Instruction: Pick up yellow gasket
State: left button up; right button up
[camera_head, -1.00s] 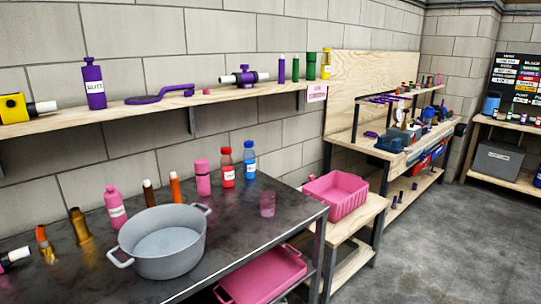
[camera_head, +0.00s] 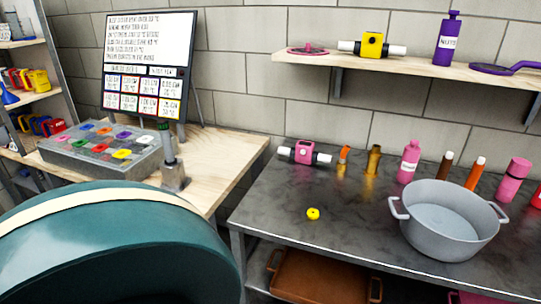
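A small yellow ring, the gasket (camera_head: 313,214), lies flat on the dark metal table (camera_head: 285,235), left of the grey pot and near the table's left part. Nothing touches it. Neither of my grippers shows in the head view.
A grey two-handled pot (camera_head: 446,221) stands on the table's right part. Behind the gasket are a pink-and-black fitting (camera_head: 304,152), brass pieces (camera_head: 373,161) and several bottles. A large teal rounded object (camera_head: 115,250) fills the lower left. A grey tray of coloured pieces (camera_head: 103,148) sits on the wooden bench.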

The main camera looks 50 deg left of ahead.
aim_at(313, 214)
jog(key=u, duration=1.35)
